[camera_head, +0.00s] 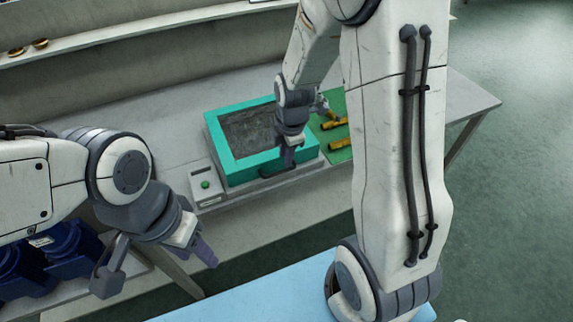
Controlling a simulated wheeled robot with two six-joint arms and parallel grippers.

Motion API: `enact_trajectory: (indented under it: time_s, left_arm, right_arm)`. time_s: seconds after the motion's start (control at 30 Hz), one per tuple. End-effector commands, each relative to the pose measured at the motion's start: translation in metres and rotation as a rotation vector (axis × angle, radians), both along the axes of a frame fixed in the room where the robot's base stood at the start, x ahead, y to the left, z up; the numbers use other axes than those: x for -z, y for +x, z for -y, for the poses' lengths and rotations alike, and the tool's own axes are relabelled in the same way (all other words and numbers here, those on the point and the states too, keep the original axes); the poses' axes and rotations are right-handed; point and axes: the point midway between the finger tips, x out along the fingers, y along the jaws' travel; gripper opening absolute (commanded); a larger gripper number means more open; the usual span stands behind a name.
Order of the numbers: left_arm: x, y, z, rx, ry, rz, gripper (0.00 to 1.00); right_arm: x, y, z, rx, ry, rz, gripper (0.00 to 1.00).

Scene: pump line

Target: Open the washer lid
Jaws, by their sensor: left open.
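The washer is a low box on the grey bench, with a teal frame (222,148) around a dark, mottled grey top panel (248,130). The top lies flat, with no raised lid showing. A dark bar handle (268,174) runs along its front edge. My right gripper (289,160) points down at the front rim, by the handle; whether it touches or grips it cannot be told. My arm hides part of the washer's right side. My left gripper (155,268) is open and empty, in front and to the left of the washer.
A control box with a green button (205,184) stands at the washer's left. A green mat (340,155) with yellow parts (338,143) lies to its right. Blue pump bodies (75,252) stand at lower left. A light blue surface (250,296) is in front.

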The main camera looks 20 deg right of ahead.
Motion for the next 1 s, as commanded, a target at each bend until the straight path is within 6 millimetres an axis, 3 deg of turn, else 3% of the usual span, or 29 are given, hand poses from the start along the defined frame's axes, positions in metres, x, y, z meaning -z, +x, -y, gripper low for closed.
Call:
enact_trajectory:
  time_s: [0.1, 0.3, 0.7, 0.73, 0.8, 1.0]
  left_arm:
    - [-0.001, 0.0, 0.0, 0.0, 0.0, 0.0, 0.5]
    - [-0.001, 0.0, 0.0, 0.0, 0.0, 0.0, 0.5]
    - [-0.001, 0.0, 0.0, 0.0, 0.0, 0.0, 0.5]
    - [-0.001, 0.0, 0.0, 0.0, 0.0, 0.0, 0.5]
    - [-0.001, 0.0, 0.0, 0.0, 0.0, 0.0, 0.5]
    - [-0.001, 0.0, 0.0, 0.0, 0.0, 0.0, 0.5]
  right_arm:
    - [0.024, 0.003, -0.001, -0.001, 0.001, -0.006, 0.27]
    - [0.049, 0.008, -0.003, -0.002, 0.0, -0.004, 0.27]
    - [0.057, 0.011, -0.004, -0.004, 0.0, 0.0, 0.27]
    - [0.057, 0.011, -0.004, -0.004, 0.0, 0.0, 0.23]
    - [0.057, 0.011, -0.004, -0.004, 0.0, 0.0, 0.0]
    - [0.057, 0.011, -0.004, -0.004, 0.0, 0.0, 0.0]
